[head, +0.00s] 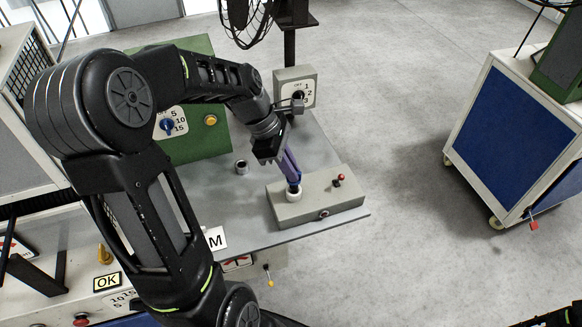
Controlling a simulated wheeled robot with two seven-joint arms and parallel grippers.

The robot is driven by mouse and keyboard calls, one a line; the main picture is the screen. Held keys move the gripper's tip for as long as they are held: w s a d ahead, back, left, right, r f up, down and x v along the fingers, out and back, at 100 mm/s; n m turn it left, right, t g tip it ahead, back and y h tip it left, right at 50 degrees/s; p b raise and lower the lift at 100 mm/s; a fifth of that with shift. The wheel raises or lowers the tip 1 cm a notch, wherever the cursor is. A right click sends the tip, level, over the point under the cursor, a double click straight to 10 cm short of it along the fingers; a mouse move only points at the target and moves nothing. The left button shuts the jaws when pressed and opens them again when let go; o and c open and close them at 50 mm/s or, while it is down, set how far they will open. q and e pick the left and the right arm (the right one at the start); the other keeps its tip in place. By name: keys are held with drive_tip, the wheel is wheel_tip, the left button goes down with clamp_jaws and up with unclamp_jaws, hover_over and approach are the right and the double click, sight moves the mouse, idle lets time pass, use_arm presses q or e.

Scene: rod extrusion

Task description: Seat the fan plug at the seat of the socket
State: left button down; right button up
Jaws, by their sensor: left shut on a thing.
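My left gripper (285,160) reaches over the bench and points down. It is shut on the fan plug (294,180), a blue-purple piece that leans slightly and is partly hidden by the gripper. The plug's lower end meets the round white socket (293,196) on top of a grey box. From this angle I cannot tell how deep the plug sits in the socket. My right gripper is not in view.
The grey box (335,205) carries a red-tipped lever (339,180). A small metal cup (241,167) stands left of it on the grey bench top (225,195). Behind are a dial box (308,80), a black fan (245,18) and a green panel (195,145). A blue-sided cart (510,130) stands right across open floor.

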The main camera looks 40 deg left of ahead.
use_arm(q)
drive_tip(key=shift+f+b, duration=0.95)
drive_tip(key=shift+f, duration=0.75)
drive_tip(key=c, duration=1.5)
unclamp_jaws()
drive_tip(key=shift+o, duration=0.2)
drive_tip(key=v, duration=0.7)
drive_tip(key=shift+a+r+b, duration=0.15)
drive_tip(key=shift+r+b, duration=0.15)
drive_tip(key=shift+r, duration=0.05)
